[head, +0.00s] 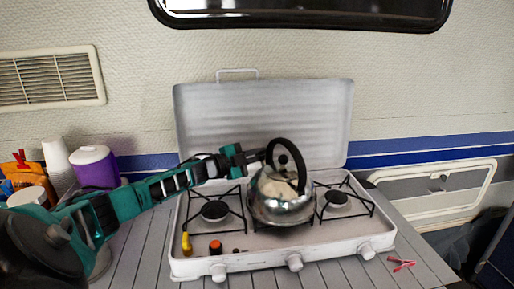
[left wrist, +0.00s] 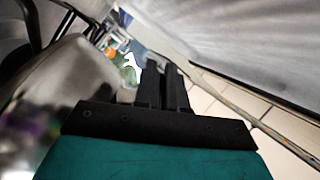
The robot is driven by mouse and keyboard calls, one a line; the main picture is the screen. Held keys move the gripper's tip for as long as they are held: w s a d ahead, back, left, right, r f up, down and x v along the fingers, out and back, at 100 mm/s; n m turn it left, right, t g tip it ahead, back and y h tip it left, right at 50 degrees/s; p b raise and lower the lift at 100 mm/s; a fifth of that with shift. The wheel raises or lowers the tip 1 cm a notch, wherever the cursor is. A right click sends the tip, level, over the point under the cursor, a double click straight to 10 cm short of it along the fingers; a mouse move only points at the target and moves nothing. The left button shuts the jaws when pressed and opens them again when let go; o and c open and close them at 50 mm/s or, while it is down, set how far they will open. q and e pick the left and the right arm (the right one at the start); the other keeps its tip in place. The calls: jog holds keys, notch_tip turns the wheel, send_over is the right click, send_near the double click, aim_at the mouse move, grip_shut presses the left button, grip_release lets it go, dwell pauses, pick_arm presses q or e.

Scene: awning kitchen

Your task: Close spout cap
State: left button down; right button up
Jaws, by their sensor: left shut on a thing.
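A shiny metal kettle (head: 281,205) stands upright at the middle of the camping stove, its black handle (head: 287,150) arching over the lid. My left gripper (head: 262,155) reaches in from the left, beside the upper left of the handle. In the left wrist view its black fingers (left wrist: 163,85) are close together, and what they grip cannot be made out. The kettle's metal side (left wrist: 70,85) fills the left of that view, blurred. I cannot make out the spout or its cap in either view. My right gripper is not in view.
The white stove (head: 230,262) has a raised lid (head: 262,115) behind the kettle and bare burner grates on both sides. A purple-and-white container (head: 96,168) and cups (head: 57,163) stand at left. A red clip (head: 401,263) lies on the slatted table at right.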

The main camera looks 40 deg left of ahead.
pick_arm(q)
jog(key=shift+d+f+n, duration=0.1)
jog(key=shift+f+n, duration=0.1)
jog(key=shift+n, duration=0.3)
jog(key=shift+f, duration=0.1)
jog(key=c, duration=1.3)
grip_release()
jog(key=shift+s, duration=0.1)
jog(key=shift+v, duration=6.4)
